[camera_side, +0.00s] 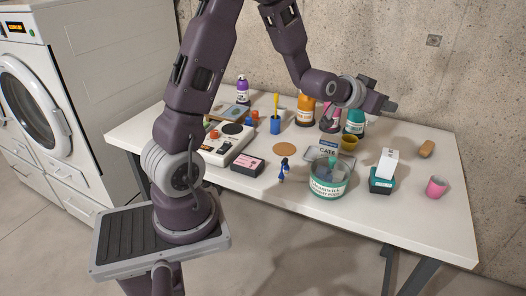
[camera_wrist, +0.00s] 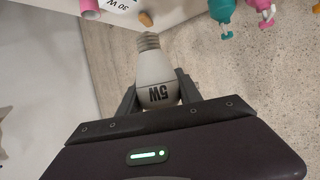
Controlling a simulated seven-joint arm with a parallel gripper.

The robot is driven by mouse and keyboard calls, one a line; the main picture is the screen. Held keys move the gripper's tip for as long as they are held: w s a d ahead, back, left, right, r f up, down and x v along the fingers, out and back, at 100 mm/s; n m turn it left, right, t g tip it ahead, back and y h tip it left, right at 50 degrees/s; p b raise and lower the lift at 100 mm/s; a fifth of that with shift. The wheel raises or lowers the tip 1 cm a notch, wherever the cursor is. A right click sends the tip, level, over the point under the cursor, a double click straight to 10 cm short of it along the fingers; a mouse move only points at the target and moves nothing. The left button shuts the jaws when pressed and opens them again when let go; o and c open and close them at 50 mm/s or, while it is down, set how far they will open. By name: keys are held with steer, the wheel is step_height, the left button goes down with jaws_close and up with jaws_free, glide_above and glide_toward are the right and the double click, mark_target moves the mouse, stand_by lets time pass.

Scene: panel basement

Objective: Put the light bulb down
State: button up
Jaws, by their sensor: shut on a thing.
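The light bulb (camera_wrist: 155,75) is white with a ribbed metal screw base and a "5W" mark. In the wrist view it sits between the two fingers of my gripper (camera_wrist: 158,95), with its screw base pointing away from the palm. My gripper is shut on the bulb's wide white part. In the side view my gripper (camera_side: 388,105) is raised above the back right of the table (camera_side: 410,228), near the concrete wall. I cannot make out the bulb in that view.
A teal bottle (camera_side: 355,122) and a pink bottle (camera_side: 330,118) stand near my gripper. The front right tabletop is clear.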

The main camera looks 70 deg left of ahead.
steer(key=s+a+f+n+g+y, duration=0.3)
steer(key=a+n, duration=0.1)
steer(key=a, duration=0.4)
steer(key=s+a+f+n+g+y, duration=0.2)
steer(key=s+a+n+g+y, duration=0.15)
steer(key=a, duration=0.45)
steer(key=s+a+f+n+g+y, duration=0.3)
steer(key=a+n+g, duration=0.15)
steer(key=a, duration=0.35)
steer(key=s+a+f+n+g, duration=0.2)
steer(key=s+n+g, duration=0.2)
steer(key=s, duration=0.2)
steer(key=s+a+f+n+g, duration=0.1)
steer(key=s+a+n+g, duration=0.25)
steer(key=s, duration=0.25)
steer(key=shift+n+g+h, duration=0.45)
steer(key=f, duration=0.3)
steer(key=s+f, duration=0.1)
steer(key=f, duration=0.6)
steer(key=shift+s+d+f, duration=0.1)
steer(key=shift+s+d, duration=0.05)
steer(key=shift+d, duration=0.2)
steer(key=shift+f, duration=0.1)
steer(key=shift+f, duration=0.1)
steer(key=o, duration=1.4)
steer(key=shift+c, duration=0.2)
